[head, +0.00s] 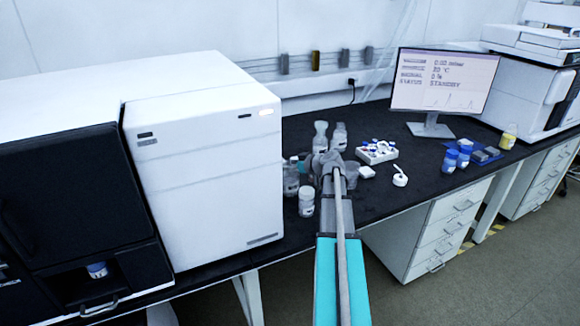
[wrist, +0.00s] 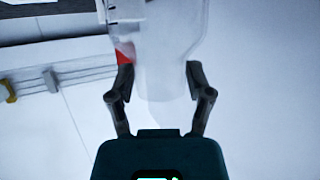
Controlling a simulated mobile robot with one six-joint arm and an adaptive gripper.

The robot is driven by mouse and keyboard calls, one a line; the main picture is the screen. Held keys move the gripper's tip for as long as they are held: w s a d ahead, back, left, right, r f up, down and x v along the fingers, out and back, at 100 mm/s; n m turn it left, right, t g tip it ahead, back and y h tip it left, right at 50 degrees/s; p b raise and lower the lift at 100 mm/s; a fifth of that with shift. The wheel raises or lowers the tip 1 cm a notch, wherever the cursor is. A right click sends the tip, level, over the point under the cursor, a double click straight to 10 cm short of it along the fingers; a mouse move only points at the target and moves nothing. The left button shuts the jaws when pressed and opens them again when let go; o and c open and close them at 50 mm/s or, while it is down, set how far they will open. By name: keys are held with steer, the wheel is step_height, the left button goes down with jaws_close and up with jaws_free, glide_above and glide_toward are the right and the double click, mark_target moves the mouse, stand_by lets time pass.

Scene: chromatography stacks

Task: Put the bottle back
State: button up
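A clear, see-through bottle (wrist: 160,45) fills the top middle of the wrist view, with a small red patch at its left edge. The two fingers of my gripper (wrist: 159,76) are partly closed and sit against both sides of it where it narrows. In the head view my gripper (head: 328,160) is over the bench among a cluster of bottles. I cannot tell there which one is held, as my arm hides part of the cluster.
A white-capped bottle (head: 306,200) and another bottle (head: 291,178) stand left of my gripper. A white vial rack (head: 377,153) is at right.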

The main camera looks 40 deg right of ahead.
steer(key=shift+o, duration=0.9)
steer(key=shift+r, duration=0.2)
steer(key=p+v, duration=0.5)
steer(key=v, duration=0.7)
steer(key=shift+f, duration=0.1)
